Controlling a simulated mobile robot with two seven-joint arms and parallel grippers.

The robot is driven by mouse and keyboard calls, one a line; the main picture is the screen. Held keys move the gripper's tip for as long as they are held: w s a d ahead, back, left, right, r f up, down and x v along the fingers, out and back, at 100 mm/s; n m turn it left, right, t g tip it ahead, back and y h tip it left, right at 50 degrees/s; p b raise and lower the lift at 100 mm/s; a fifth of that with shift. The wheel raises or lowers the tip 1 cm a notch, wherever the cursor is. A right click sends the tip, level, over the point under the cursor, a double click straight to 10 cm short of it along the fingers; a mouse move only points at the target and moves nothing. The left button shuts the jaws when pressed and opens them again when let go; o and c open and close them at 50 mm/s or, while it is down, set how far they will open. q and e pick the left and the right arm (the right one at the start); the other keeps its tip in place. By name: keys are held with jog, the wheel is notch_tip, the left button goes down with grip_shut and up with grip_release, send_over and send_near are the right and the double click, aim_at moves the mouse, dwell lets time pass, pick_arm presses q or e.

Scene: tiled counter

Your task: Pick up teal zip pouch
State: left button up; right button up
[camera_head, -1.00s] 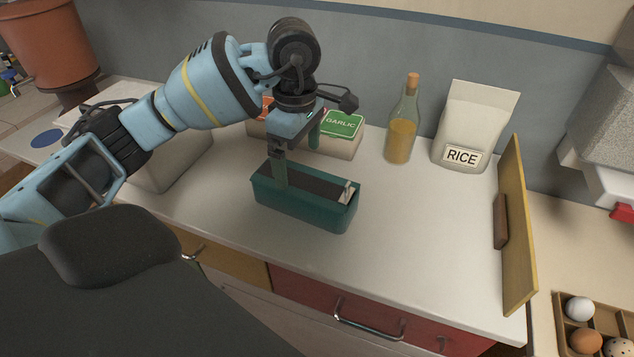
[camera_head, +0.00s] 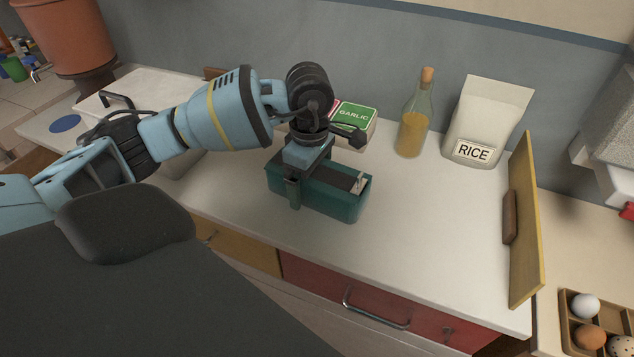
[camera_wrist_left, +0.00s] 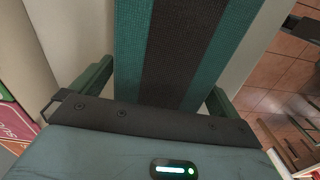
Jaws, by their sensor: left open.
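The teal zip pouch (camera_head: 340,203) is a long teal box shape with a dark strip along its top and a small pale tab at its right end. It lies on the white counter. My left gripper (camera_head: 296,190) is over the pouch's left part, pointing down, with one finger in front of its near side; the far finger is hidden in the head view. In the left wrist view, the pouch (camera_wrist_left: 128,50) runs between the two open fingers (camera_wrist_left: 160,95), with a gap at each side. My right gripper is not in view.
A bottle (camera_head: 414,125) and a rice bag (camera_head: 487,120) stand at the back. A yellow board (camera_head: 525,225) stands upright at the right edge. The counter right of the pouch is clear.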

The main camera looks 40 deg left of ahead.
pick_arm(q)
jog(key=shift+c, duration=0.3)
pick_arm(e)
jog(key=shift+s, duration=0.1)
pick_arm(q)
jog(key=c, duration=1)
jog(key=shift+o, duration=0.2)
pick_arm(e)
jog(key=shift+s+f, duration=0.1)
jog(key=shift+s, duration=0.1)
pick_arm(q)
jog(key=shift+r, duration=0.55)
notch_tip(320, 180, up, 2)
jog(key=shift+r, duration=0.25)
jog(key=s+d+r+b, duration=0.1)
jog(key=s, duration=1.5)
jog(key=shift+r+b, duration=0.15)
jog(key=shift+b, duration=0.2)
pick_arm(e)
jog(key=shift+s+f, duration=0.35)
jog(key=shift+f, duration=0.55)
